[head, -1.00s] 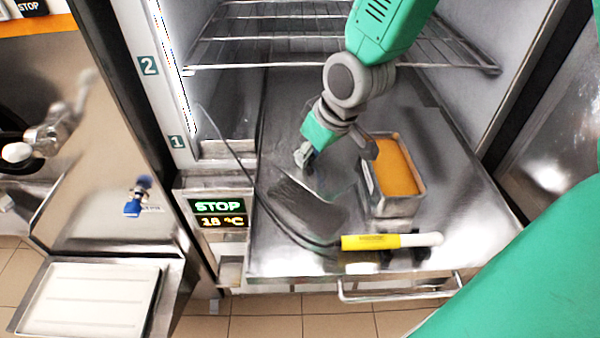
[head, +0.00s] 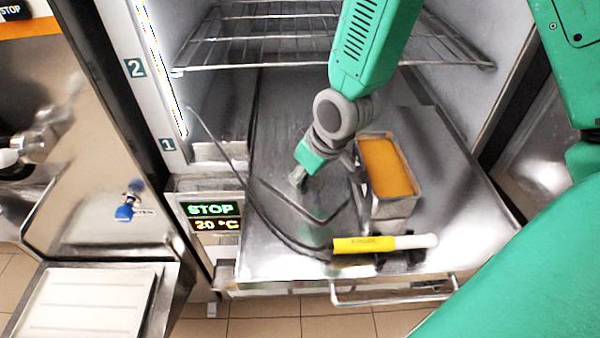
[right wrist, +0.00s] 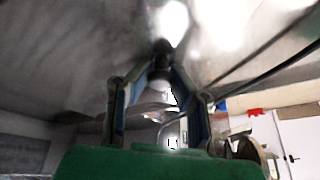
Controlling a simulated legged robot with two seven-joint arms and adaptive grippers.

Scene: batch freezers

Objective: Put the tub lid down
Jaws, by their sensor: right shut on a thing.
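My right gripper (head: 298,178) reaches down from the top over the steel surface, left of the tub. It is shut, with its fingers around something pale and glossy that shows poorly between them in the right wrist view (right wrist: 155,97). I take this to be the tub lid, but its outline blends into the shiny steel. The open metal tub (head: 394,208) stands upright, filled with orange stuff (head: 386,167). Its top is uncovered. My left gripper is not in view.
A yellow and white handled tool (head: 365,244) with dark curved lines lies near the front edge, above a metal bar handle (head: 390,297). A wire shelf (head: 260,40) is behind. A white tray (head: 85,302) stands lower left. Steel right of the tub is clear.

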